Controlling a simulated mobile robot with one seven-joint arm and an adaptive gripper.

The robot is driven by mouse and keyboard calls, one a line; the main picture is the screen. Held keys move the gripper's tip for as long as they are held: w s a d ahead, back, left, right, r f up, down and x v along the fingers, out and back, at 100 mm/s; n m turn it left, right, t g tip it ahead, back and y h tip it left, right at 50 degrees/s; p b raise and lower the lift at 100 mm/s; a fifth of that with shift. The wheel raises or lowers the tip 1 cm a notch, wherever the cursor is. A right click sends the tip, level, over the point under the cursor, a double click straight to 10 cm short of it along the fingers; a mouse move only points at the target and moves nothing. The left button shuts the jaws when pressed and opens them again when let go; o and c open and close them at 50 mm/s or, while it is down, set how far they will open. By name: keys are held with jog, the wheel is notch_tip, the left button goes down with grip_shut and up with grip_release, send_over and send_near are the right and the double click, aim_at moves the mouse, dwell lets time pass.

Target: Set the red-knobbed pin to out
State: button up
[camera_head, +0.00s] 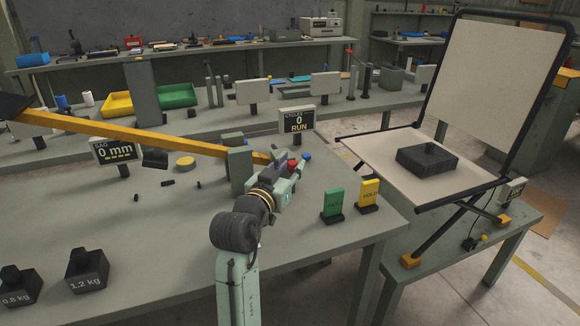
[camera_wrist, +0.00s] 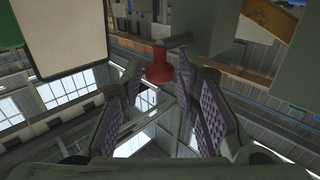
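The red-knobbed pin's red knob (camera_head: 293,165) shows beside my gripper (camera_head: 288,172) at the near end of the yellow beam (camera_head: 160,137). In the wrist view, the red knob (camera_wrist: 160,68) lies between the tips of my gripper (camera_wrist: 160,84), with a gap on each side. The fingers stand apart and look open. A blue knob (camera_head: 307,156) sits just right of the red one. The pin's shaft and how far it is pushed in are mostly hidden in the head view by my gripper.
A grey post (camera_head: 239,165) stands left of my gripper, under the beam. Green (camera_head: 333,203) and yellow (camera_head: 369,194) sign blocks stand to the right. Dark weights (camera_head: 88,270) sit at front left. A display reads 0 cycles, RUN (camera_head: 297,120).

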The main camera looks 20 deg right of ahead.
jog(key=shift+f, duration=0.1)
grip_shut()
dwell(0.3)
